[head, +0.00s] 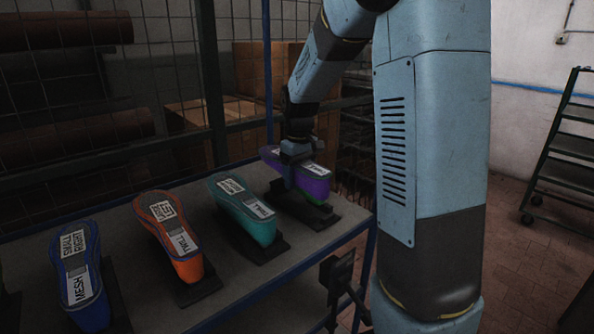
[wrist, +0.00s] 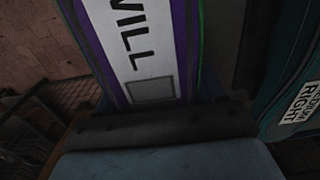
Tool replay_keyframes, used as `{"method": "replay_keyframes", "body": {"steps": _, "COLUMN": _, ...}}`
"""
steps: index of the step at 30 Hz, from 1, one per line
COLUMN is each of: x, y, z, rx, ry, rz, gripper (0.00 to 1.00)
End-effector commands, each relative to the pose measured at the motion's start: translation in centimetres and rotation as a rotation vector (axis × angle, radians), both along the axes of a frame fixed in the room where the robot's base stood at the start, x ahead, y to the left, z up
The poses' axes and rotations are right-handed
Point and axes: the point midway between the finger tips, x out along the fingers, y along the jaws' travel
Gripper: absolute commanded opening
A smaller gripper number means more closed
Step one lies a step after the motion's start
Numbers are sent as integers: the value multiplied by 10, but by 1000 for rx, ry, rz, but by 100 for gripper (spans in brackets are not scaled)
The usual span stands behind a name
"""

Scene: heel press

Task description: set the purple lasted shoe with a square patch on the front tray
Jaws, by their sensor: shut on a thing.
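The purple lasted shoe (head: 314,184) is at the right end of the row, over a dark stand (head: 296,209). My gripper (head: 291,170) comes down on it from above and is shut on it. I cannot tell if the shoe still touches its stand. In the wrist view the purple shoe (wrist: 177,45) fills the top middle. It has a white label reading "WILL", partly cut off, and a grey square patch (wrist: 151,90) below the letters. A dark bar of my gripper crosses below it. I cannot make out a front tray in either view.
A teal shoe (head: 261,229), an orange shoe (head: 189,268) and a blue shoe (head: 93,309) stand left of the purple one on the grey shelf (head: 110,218). The teal shoe is close beside it. A wire mesh fence (head: 180,75) stands behind. A green rack (head: 571,145) is at right.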

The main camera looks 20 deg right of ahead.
Motion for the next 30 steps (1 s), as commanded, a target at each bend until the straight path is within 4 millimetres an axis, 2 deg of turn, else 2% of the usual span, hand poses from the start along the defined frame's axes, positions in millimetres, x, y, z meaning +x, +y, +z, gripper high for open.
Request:
{"method": "replay_keyframes", "body": {"steps": 15, "x": 0, "y": 0, "z": -29, "rx": 0, "ry": -1, "rz": 0, "gripper": 10}}
{"method": "replay_keyframes", "body": {"steps": 30, "x": 0, "y": 1, "z": -32, "rx": 0, "ry": -2, "rz": 1, "gripper": 10}}
